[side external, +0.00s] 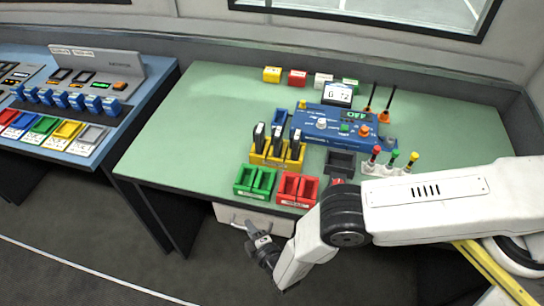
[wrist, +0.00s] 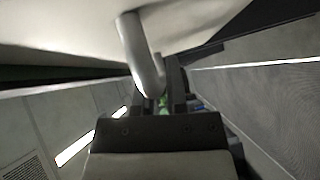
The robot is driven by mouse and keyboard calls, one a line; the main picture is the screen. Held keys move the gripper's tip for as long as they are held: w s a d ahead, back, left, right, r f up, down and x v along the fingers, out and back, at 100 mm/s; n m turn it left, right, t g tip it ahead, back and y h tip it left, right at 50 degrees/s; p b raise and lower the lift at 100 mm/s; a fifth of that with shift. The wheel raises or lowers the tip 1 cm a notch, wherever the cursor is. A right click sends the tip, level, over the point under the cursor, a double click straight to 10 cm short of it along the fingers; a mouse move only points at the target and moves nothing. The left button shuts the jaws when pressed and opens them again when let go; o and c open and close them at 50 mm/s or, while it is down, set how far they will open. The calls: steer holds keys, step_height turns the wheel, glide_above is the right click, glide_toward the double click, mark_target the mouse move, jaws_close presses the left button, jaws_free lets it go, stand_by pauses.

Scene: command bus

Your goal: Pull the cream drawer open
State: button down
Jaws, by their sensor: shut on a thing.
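The cream drawer (side external: 228,214) is under the front edge of the green desk, partly hidden behind my arm. In the wrist view its pale front (wrist: 60,30) fills the top left. Its grey bar handle (wrist: 138,50) curves down from that front to my fingers. My gripper (side external: 250,229) is at the drawer front, below the desk edge. In the wrist view my gripper (wrist: 164,103) is shut on the handle's lower part. How far the drawer stands out from the desk I cannot tell.
The green desk (side external: 170,150) carries green bins (side external: 254,182), red bins (side external: 297,190), a yellow holder (side external: 277,155) and a blue panel (side external: 345,127). A blue console (side external: 80,90) stands left. Open grey floor (side external: 120,250) lies in front.

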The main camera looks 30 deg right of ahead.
steer(key=shift+a, duration=0.1)
steer(key=shift+s+a, duration=1.7)
steer(key=c, duration=0.7)
jaws_free()
steer(key=shift+o, duration=0.2)
steer(key=shift+w+d, duration=0.15)
steer(key=shift+d, duration=0.05)
